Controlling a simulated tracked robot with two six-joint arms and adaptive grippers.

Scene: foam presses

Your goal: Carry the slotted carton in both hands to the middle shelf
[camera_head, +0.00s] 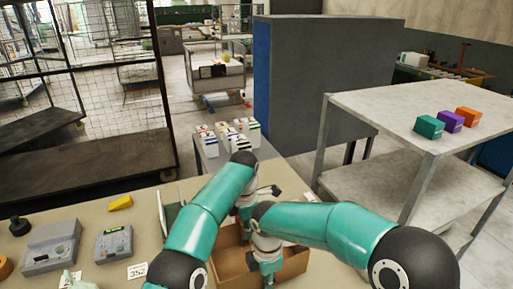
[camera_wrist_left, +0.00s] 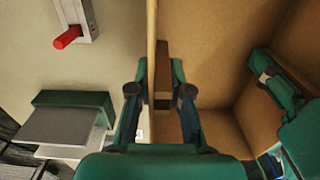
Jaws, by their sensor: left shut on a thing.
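The slotted carton (camera_head: 232,268) is an open brown box at the front of the table, partly hidden behind my arms. My left gripper (camera_head: 246,230) reaches down at its far side. In the left wrist view the carton's inner side (camera_wrist_left: 225,45) fills the upper right. There my left gripper (camera_wrist_left: 158,95) has a finger on each side of a thin upright carton wall and is shut on it. My right gripper (camera_head: 267,272) points down at the carton; it also shows at the right of the left wrist view (camera_wrist_left: 268,75). Its hold on the carton is unclear.
A grey shelf unit (camera_head: 365,100) stands right, with green, purple and orange boxes on top and a lower shelf (camera_head: 400,182) that looks bare. Grey devices (camera_head: 52,246) and a yellow block (camera_head: 120,203) lie left. Small cartons (camera_head: 238,132) stand beyond the table.

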